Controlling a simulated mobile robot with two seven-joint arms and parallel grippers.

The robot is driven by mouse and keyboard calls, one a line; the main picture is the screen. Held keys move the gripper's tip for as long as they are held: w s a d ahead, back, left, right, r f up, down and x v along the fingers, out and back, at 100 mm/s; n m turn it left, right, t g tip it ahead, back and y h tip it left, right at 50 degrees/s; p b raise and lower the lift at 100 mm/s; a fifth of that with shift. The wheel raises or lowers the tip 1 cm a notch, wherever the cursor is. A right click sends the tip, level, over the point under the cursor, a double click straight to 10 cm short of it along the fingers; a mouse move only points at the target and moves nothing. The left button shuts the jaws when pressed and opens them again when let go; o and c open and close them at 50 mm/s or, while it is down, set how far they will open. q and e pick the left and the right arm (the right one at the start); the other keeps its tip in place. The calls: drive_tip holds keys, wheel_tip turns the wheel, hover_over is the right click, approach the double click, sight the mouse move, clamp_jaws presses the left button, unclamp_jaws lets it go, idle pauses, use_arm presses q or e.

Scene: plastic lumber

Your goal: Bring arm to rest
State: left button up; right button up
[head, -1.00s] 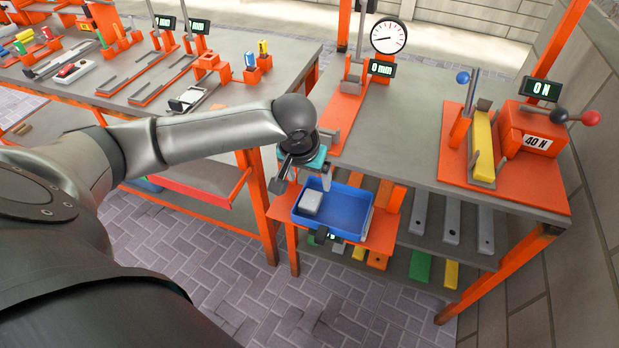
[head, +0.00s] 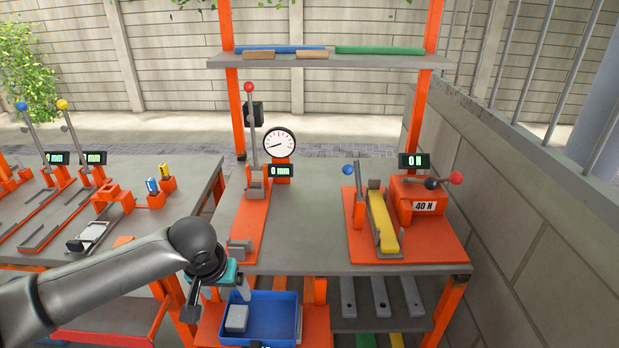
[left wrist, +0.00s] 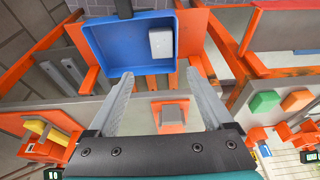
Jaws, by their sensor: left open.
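My left arm comes in from the left in the head view. Its gripper (head: 240,292) is over the rear left part of a blue tray (head: 283,312). In the left wrist view the two fingers of the left gripper (left wrist: 163,88) are spread wide with nothing between them. A light grey block (head: 237,318) lies inside the blue tray, and it also shows in the left wrist view (left wrist: 161,43), beyond the fingertips and apart from them. My right gripper is in neither view.
A grey-topped bench (head: 315,235) stands behind the tray. It carries a dial gauge (head: 279,142) on an orange stand and an orange press (head: 425,200) with a yellow bar (head: 382,222). Another bench (head: 150,190) is at the left. A wall (head: 530,220) closes the right side.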

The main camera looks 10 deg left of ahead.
use_arm(q)
drive_tip(key=s+d+f+m+h, duration=0.1)
drive_tip(key=s+d+f+m, duration=0.15)
drive_tip(key=d, duration=0.35)
drive_tip(key=s+d+f+m+h, duration=0.1)
drive_tip(key=s+d, duration=0.2)
drive_tip(key=d, duration=0.2)
drive_tip(key=s+m, duration=0.1)
drive_tip(key=s, duration=1.3)
wheel_tip(320, 180, down, 24)
drive_tip(key=s+g+y, duration=0.1)
drive_tip(key=s, duration=0.2)
drive_tip(key=s+a+f+g, duration=0.1)
drive_tip(key=s+a+f, duration=0.2)
drive_tip(key=s+f, duration=1)
drive_tip(key=shift+s+b, duration=0.45)
drive_tip(key=shift+s, duration=0.45)
drive_tip(key=shift+m, duration=0.25)
drive_tip(key=shift+a+f, duration=0.1)
drive_tip(key=shift+f, duration=0.05)
